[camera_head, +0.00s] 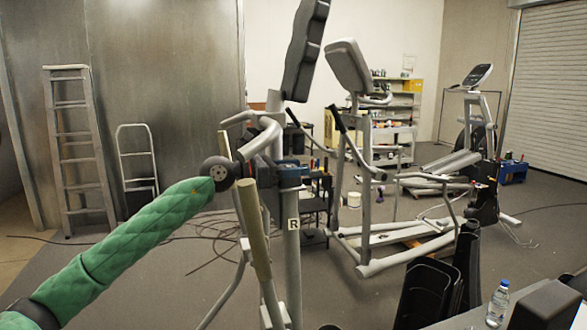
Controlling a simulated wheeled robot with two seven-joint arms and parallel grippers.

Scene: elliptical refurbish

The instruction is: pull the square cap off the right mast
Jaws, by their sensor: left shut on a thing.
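The right mast (293,260) is a grey upright post with a white R label, left of centre. My left arm comes in from the left in a green quilted sleeve. My left gripper (283,173) is at the mast above the label, dark and seen from the side. It is shut on the square cap at the mast; the jaws and mast parts hide most of the cap. I cannot tell whether the cap is still seated. My right gripper is not in view.
A beige handlebar (252,228) stands close in front of the mast. Another elliptical (362,225) stands to the right. Black bins (428,293) and a water bottle (497,303) are at the lower right. Cables lie on the floor.

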